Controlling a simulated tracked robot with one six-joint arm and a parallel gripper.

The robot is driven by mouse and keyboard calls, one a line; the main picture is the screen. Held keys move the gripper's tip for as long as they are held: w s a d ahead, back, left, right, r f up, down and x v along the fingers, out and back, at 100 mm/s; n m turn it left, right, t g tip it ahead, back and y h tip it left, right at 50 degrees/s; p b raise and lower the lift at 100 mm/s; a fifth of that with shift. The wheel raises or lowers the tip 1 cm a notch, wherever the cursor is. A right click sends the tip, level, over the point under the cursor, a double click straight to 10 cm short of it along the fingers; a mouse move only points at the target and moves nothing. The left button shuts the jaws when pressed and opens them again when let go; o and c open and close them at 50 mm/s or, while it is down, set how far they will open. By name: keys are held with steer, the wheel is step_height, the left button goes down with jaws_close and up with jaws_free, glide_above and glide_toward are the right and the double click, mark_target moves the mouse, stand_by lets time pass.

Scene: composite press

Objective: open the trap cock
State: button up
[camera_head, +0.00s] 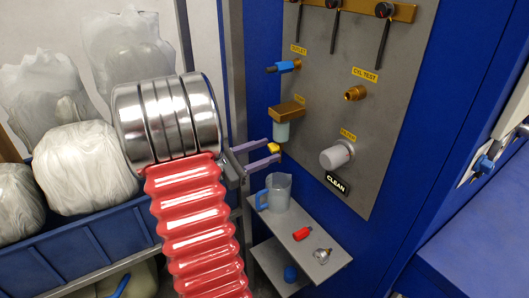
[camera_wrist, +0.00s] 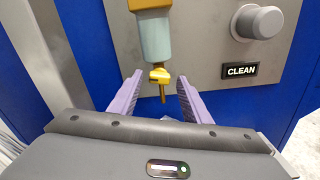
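The trap cock is a small yellow tap (camera_wrist: 160,75) with a thin spout, under a clear trap bowl (camera_wrist: 156,38) in the wrist view. In the head view the bowl (camera_head: 282,132) hangs below a brass block, and the yellow cock (camera_head: 273,148) shows between my finger ends. My gripper (camera_wrist: 158,84) has two purple fingers, spread apart with one on each side of the cock. I see gaps between the fingers and the cock in the wrist view. In the head view my gripper (camera_head: 275,153) reaches in from the left.
A small shelf (camera_head: 331,258) below holds a clear jug (camera_head: 275,190), a red piece (camera_head: 302,233) and a small metal fitting (camera_head: 322,255). A grey filter knob (camera_head: 337,155) and a CLEAN label (camera_head: 336,183) are on the panel to the right. A blue valve (camera_head: 284,66) is above.

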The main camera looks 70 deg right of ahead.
steer(key=shift+w, duration=0.1)
steer(key=v, duration=1.3)
steer(key=shift+w+a, duration=0.2)
steer(key=shift+a, duration=0.1)
steer(key=shift+c, duration=0.4)
